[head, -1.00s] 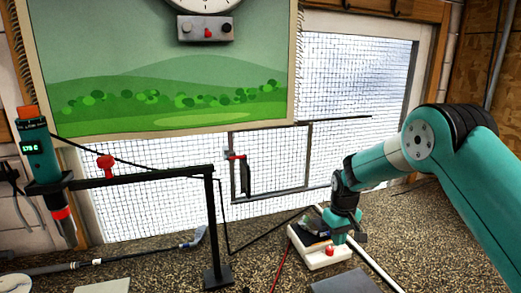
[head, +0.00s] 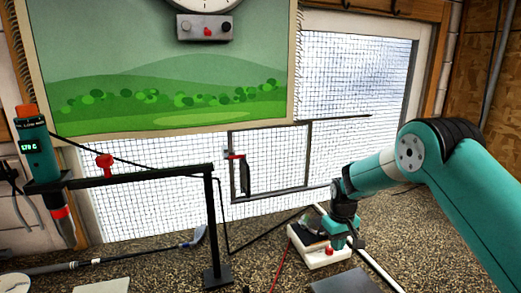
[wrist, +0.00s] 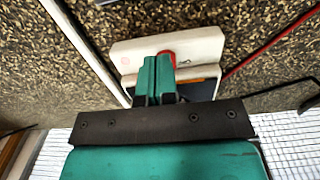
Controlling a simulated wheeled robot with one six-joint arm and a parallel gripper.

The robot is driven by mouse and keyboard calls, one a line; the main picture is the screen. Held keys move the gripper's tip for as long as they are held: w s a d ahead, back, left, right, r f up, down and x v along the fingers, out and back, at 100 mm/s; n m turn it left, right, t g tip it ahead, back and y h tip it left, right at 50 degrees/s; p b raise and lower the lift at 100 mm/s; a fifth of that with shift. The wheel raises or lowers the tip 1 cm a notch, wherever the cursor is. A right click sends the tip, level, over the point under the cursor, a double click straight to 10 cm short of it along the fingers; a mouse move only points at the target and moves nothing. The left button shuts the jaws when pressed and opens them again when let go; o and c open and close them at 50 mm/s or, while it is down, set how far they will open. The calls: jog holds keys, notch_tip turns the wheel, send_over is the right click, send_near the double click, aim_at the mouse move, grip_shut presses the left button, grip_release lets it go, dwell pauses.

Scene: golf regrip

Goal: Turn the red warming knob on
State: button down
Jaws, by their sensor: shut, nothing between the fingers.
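The red warming knob (head: 329,251) sits on the front part of a small white box (head: 322,262) on the speckled bench. In the wrist view the red knob (wrist: 171,56) shows only partly, just right of and behind the fingertips. My gripper (head: 338,243) is right over the box, with its teal fingers together and nothing held. In the wrist view the shut fingertips (wrist: 156,60) overlap the knob's edge. I cannot tell whether they touch it. The box's pale front edge (wrist: 150,45) is clear, but its dark top panel is partly hidden by the gripper.
A black stand (head: 213,230) holds a horizontal bar left of the box. A teal heat tool (head: 38,155) with an orange top hangs at the far left. A club shaft (head: 120,260) lies on the bench, and a grey plate (head: 343,283) lies in front of the box.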

notch_tip(320, 180, down, 2)
jog(key=shift+f+b, duration=0.25)
jog(key=shift+b, duration=0.35)
jog(key=shift+s+f, duration=0.2)
jog(key=shift+f, duration=0.15)
jog(key=shift+a+b, duration=0.5)
jog(key=shift+b, duration=0.35)
jog(key=shift+s+d+f, duration=0.1)
jog(key=shift+s, duration=0.2)
notch_tip(320, 180, up, 6)
jog(key=p, duration=0.4)
jog(key=shift+w+d+r, duration=0.15)
jog(key=shift+d+r, duration=0.05)
jog(key=shift+r, duration=0.05)
